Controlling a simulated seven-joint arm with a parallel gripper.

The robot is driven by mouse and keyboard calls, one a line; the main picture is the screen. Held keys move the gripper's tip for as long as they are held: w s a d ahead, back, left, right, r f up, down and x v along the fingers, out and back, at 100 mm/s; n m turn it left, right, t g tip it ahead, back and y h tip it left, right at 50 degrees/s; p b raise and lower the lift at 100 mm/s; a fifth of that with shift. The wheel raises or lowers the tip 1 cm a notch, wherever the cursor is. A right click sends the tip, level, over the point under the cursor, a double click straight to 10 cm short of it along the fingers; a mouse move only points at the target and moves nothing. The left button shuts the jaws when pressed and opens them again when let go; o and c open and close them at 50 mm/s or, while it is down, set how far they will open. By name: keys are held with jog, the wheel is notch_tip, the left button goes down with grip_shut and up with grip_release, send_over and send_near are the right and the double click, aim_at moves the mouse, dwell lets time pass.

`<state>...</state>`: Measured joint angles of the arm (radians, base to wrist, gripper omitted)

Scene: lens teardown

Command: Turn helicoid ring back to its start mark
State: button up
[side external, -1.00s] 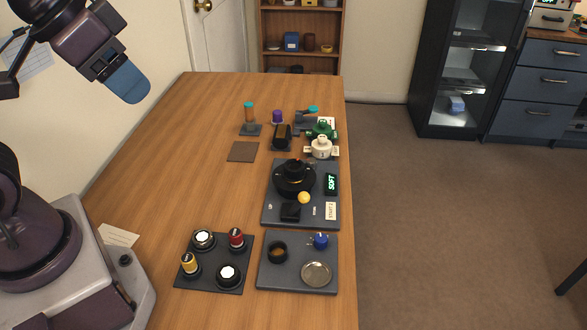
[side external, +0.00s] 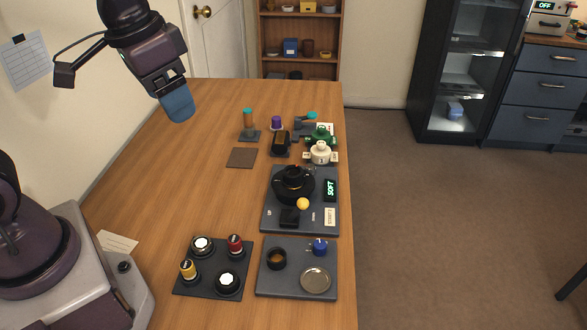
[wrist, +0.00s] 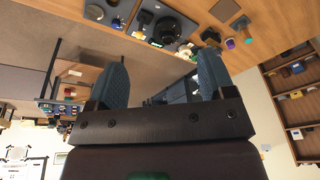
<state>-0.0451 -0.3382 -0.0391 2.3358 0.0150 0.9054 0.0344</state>
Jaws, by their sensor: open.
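The black helicoid ring assembly (side external: 292,184) stands on a dark grey plate (side external: 271,222) near the table's right edge. A yellow ball-shaped knob (side external: 303,204) sits at its front right. A green-lit display reading SOFT (side external: 330,189) and a white label (side external: 330,216) lie to its right. My gripper (side external: 179,108) is raised high over the table's far left, well away from the ring and empty. In the wrist view its blue fingers (wrist: 160,85) are spread wide, and the ring assembly (wrist: 167,29) shows small beyond them. The start mark is too small to make out.
A pad with several knobs (side external: 213,284) and a plate with a round dish (side external: 316,281) are in front. Green and cream valve-like parts (side external: 320,152), an orange-and-teal tool (side external: 248,118) and a brown mat (side external: 242,158) are behind. The left table middle is clear.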

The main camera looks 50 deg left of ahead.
jog(key=w+f+m+g, duration=0.2)
jog(key=w+f+m, duration=0.15)
jog(key=w, duration=0.55)
jog(key=m, duration=1.2)
send_near(294, 171)
jog(key=shift+g, duration=0.4)
jog(key=f, duration=0.9)
jog(key=shift+w+a+f, duration=0.1)
jog(key=shift+w+f, duration=0.1)
jog(key=shift+w, duration=0.1)
jog(key=c, duration=0.9)
